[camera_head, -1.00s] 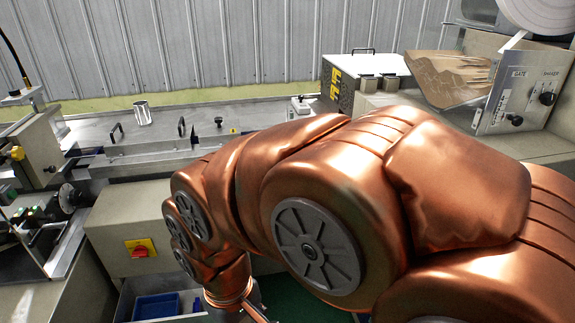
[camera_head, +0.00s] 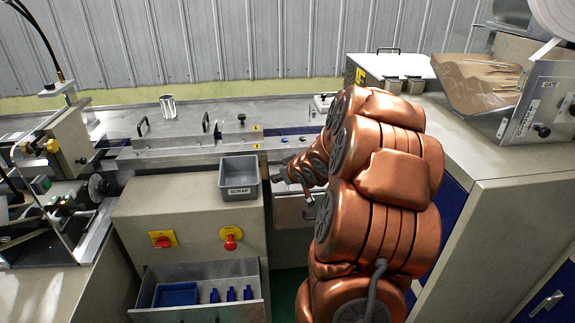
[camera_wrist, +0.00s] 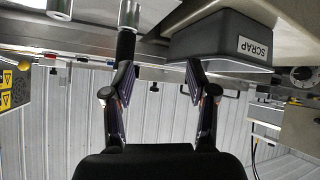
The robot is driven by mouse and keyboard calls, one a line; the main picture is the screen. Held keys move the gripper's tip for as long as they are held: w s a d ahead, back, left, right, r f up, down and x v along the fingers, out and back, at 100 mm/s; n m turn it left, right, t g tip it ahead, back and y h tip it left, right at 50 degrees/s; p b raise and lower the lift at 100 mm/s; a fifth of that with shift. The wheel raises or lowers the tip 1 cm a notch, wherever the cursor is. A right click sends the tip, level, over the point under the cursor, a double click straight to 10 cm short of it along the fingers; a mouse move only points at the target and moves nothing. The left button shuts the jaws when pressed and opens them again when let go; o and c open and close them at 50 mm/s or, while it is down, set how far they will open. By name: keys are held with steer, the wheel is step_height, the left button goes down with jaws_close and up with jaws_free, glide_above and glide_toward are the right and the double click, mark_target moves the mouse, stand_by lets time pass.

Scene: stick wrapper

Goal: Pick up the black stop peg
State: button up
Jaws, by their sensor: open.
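In the wrist view a black cylindrical piece (camera_wrist: 126,45) with a silver cylinder at its upper end shows at the left fingertip; it looks like the stop peg, but I cannot be sure. Whether the finger touches it is unclear. My gripper (camera_wrist: 160,72) is open, its two fingers apart with nothing visible between them. In the head view my gripper (camera_head: 285,178) is beside the scrap bin, partly hidden by my arm. A small black knob-topped piece (camera_head: 241,118) stands on the metal bed behind the bin.
The grey scrap bin (camera_head: 239,190) sits left of my gripper, and close to the right finger in the wrist view (camera_wrist: 217,42). An open drawer (camera_head: 200,268) holds a blue tray and blue pieces. A red stop button (camera_head: 231,238) projects from the cabinet. A counter (camera_head: 480,160) stands at right.

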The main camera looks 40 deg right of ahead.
steer(key=d+t+y, duration=0.1)
steer(key=d+t, duration=0.2)
steer(key=d, duration=0.3)
steer(key=shift+t, duration=0.3)
steer(key=shift+f+p+x, duration=0.15)
steer(key=shift+p+x, duration=0.6)
steer(key=shift+x, duration=0.7)
steer(key=shift+f+p+x, duration=0.15)
steer(key=shift+p+x, duration=0.55)
steer(key=shift+x, duration=0.75)
steer(key=shift+w+d+f, duration=0.25)
steer(key=shift+w+f, duration=0.2)
jaws_close()
